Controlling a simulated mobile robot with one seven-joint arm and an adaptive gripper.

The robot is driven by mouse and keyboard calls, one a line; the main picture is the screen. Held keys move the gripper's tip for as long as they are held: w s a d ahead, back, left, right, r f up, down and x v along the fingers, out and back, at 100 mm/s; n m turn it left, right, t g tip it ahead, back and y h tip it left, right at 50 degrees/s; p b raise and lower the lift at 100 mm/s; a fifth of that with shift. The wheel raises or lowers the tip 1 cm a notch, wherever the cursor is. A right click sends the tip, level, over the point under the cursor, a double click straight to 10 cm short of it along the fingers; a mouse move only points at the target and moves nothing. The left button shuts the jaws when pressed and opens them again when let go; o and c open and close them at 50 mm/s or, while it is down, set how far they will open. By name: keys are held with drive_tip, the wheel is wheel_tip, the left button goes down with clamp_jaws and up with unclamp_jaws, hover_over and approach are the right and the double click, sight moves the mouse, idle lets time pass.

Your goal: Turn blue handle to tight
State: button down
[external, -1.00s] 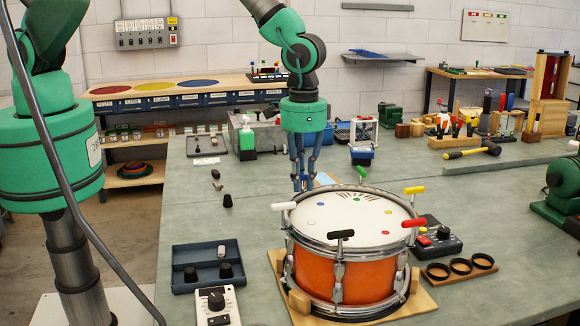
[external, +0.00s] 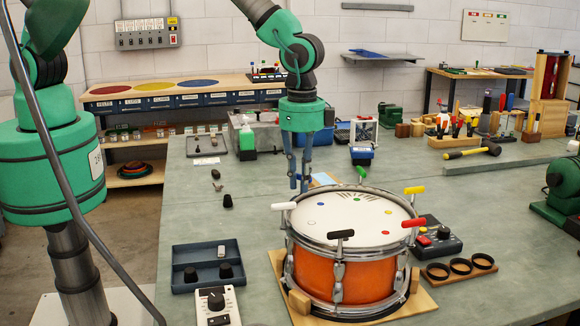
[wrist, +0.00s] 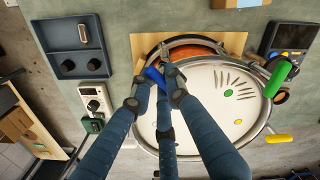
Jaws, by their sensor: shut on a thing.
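The blue handle (wrist: 155,76) is a short bar at the drum's rim in the wrist view. My gripper (wrist: 158,88) is shut on it, with its fingers around the bar and hiding part of it. In the external view my gripper (external: 300,184) reaches down at the back left rim of the orange drum (external: 340,278), and the blue handle is hard to tell from the fingers there. The white drumhead (wrist: 205,105) carries coloured dots and a fan of dark lines.
Other handles ring the rim: white (external: 284,206), black (external: 341,234), red (external: 413,223), yellow (external: 414,190) and green (external: 361,173). A dark tray (external: 202,279) and a white dial box (external: 213,303) stand left of the drum. A control box (external: 436,240) stands right.

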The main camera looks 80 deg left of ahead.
drive_tip(key=m+b, duration=0.1)
drive_tip(key=m, duration=0.2)
drive_tip(key=shift+m, duration=0.4)
drive_tip(key=m, duration=0.3)
drive_tip(key=shift+a+m+b, duration=0.1)
drive_tip(key=shift+m+b, duration=0.2)
drive_tip(key=shift+b, duration=0.1)
drive_tip(key=m, duration=0.3)
drive_tip(key=shift+a+m+b, duration=0.1)
drive_tip(key=shift+m+b, duration=0.2)
drive_tip(key=m, duration=0.4)
drive_tip(key=shift+b, duration=0.3)
drive_tip(key=m, duration=0.4)
drive_tip(key=shift+w+a+r, duration=0.1)
drive_tip(key=m, duration=0.3)
drive_tip(key=shift+m+b, duration=0.3)
drive_tip(key=shift+m, duration=0.1)
drive_tip(key=m, duration=0.3)
drive_tip(key=shift+w+m, duration=0.15)
drive_tip(key=shift+m, duration=2.05)
drive_tip(key=shift+w, duration=0.1)
